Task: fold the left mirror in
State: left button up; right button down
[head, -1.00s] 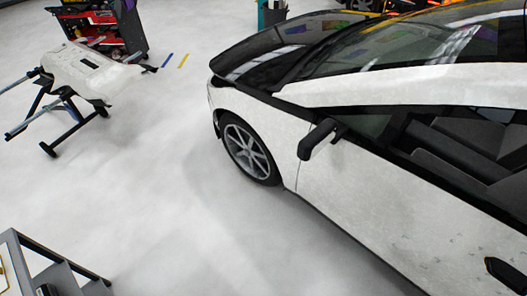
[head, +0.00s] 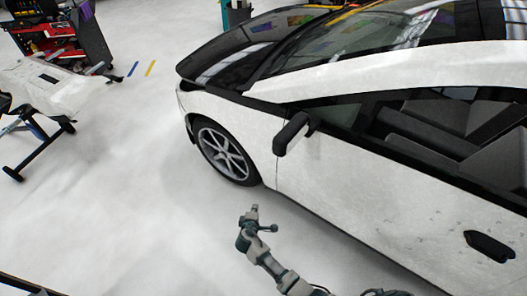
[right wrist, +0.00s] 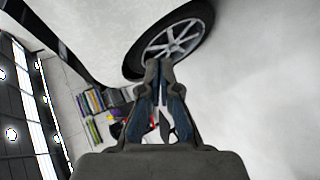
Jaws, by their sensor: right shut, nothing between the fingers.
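The left mirror (head: 292,133) is black and sticks out from the white car's door near the front of the side window in the head view. My right gripper (head: 254,211) is below and to the left of the mirror in the picture, over the pale floor, apart from the car. In the right wrist view the right gripper (right wrist: 160,66) has its fingertips together and empty, with the front wheel (right wrist: 172,45) beyond them. The mirror cannot be made out in the right wrist view. My left gripper is not in view.
The white car (head: 345,190) fills the right side, with a dark door handle (head: 489,246). A stand with a white panel (head: 50,85) and a red tool cart (head: 60,40) stand at upper left. The floor (head: 130,200) left of the car is clear.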

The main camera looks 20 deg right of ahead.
jog(key=w+r+m+t+h, duration=0.1)
jog(key=r+t+h, duration=0.1)
jog(key=r, duration=1.1)
jog(key=w+a+r+t+h, duration=0.1)
jog(key=w+r+t+h, duration=0.1)
jog(key=r, duration=1.2)
jog(key=shift+a+m+h, duration=0.25)
jog(key=shift+m+h, duration=0.15)
jog(key=shift+h, duration=0.2)
jog(key=shift+w, duration=0.1)
jog(key=w+d+p, duration=0.3)
jog(key=w+d, duration=0.2)
jog(key=d, duration=0.3)
jog(key=shift+w, duration=0.15)
jog(key=shift+d, duration=0.1)
